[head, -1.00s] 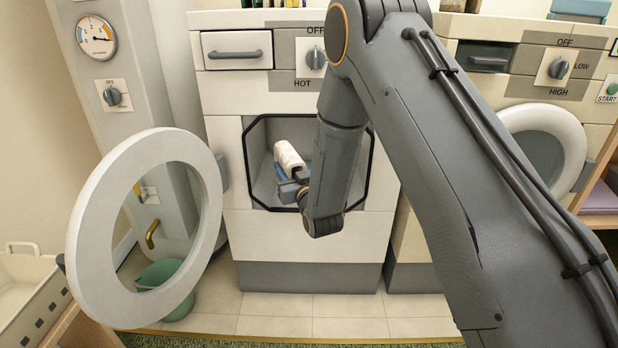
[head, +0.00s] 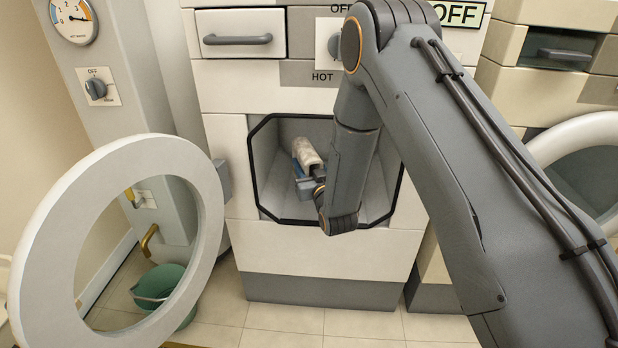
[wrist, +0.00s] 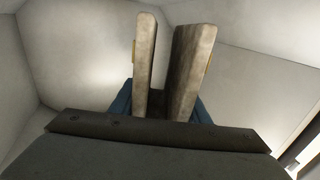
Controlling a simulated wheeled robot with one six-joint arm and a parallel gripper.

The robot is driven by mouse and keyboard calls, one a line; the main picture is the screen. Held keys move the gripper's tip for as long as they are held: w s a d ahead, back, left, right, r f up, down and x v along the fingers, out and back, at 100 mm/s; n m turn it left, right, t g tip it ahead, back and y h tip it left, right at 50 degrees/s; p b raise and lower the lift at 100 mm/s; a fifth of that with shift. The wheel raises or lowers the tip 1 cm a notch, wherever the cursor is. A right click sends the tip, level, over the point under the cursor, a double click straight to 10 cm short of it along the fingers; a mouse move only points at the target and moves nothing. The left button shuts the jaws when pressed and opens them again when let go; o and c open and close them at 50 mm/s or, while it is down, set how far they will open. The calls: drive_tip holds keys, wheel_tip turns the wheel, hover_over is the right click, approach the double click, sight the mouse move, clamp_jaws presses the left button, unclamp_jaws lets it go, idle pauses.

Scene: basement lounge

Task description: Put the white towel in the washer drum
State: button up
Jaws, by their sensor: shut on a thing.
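The white towel (head: 306,153) is a small folded bundle inside the washer drum (head: 268,165), seen through its dark-rimmed front opening in the head view. My gripper (head: 308,178) is shut on the towel and holds it up inside the opening, apart from the drum's back wall. In the wrist view the towel (wrist: 192,70) shows as two pale upright folds by the blue fingers (wrist: 162,105), with pale drum walls around. The round washer door (head: 35,255) stands open at the left. My forearm hides the drum's right part.
A green bucket (head: 165,290) stands on the tiled floor behind the door. A grey column with a gauge (head: 73,18) and a knob (head: 96,88) rises at the left. A second machine with an open round door (head: 590,135) stands at the right.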

drive_tip(key=shift+f+b, duration=0.35)
drive_tip(key=shift+f, duration=1.7)
drive_tip(key=shift+f, duration=0.15)
drive_tip(key=o, duration=1.2)
drive_tip(key=shift+c, duration=0.2)
